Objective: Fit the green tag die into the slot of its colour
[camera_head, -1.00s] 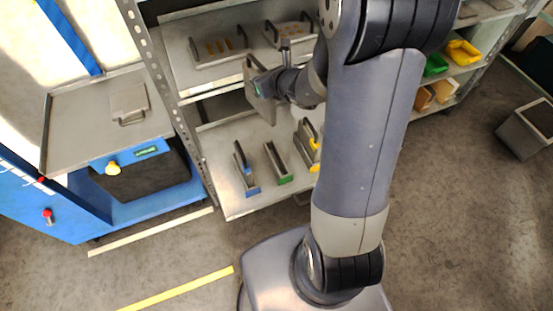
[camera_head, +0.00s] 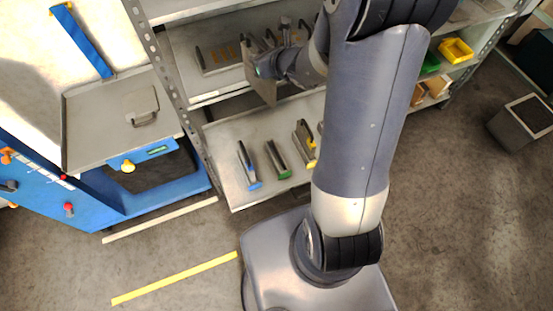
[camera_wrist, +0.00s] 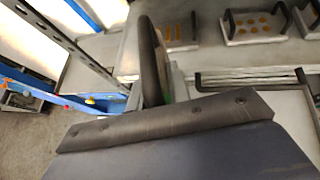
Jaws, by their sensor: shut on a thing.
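My gripper (camera_head: 272,66) is shut on the green tag die (camera_head: 263,88), a grey plate hanging upright with a small green tag. In the wrist view a bit of green (camera_wrist: 168,92) shows beside a dark upright part, and most of the die is hidden. The slot with the green end (camera_head: 284,174) is on the lower shelf, between the blue-ended slot (camera_head: 254,186) and the yellow-marked slot (camera_head: 311,161). The green one shows no handle standing up from it.
The upper shelf (camera_head: 190,55) carries grey plates with handles, one with orange marks (camera_wrist: 262,24). A perforated post (camera_head: 160,72) stands left of the shelves. A blue bench with a grey tray top (camera_head: 90,130) is farther left. Green and yellow bins (camera_head: 456,50) stand right of my arm.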

